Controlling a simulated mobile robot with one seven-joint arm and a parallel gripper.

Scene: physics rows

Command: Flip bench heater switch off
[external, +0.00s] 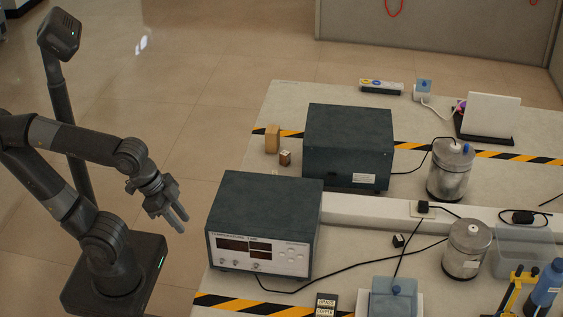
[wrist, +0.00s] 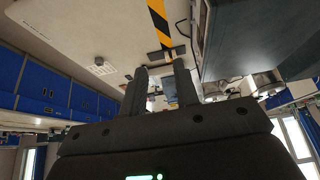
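A dark box with a pale front panel (external: 262,225), two dark displays, small knobs and round buttons stands at the bench's near left; it may be the bench heater. A second dark box (external: 348,145) stands behind it, its front mostly turned from view. I cannot make out a switch for certain on either. My gripper (external: 180,222) is left of the near box, apart from it, in free air with fingers pointing down and right. In the wrist view my gripper (wrist: 160,68) has its fingers spread with nothing between them. A dark box side (wrist: 240,35) shows at right there.
The bench (external: 290,93) carries two metal canisters (external: 450,172) (external: 466,250) with cables, small blocks (external: 272,138), a power strip (external: 381,87), a clear bin (external: 525,245) and a blue bottle (external: 545,284). Black cables cross the front.

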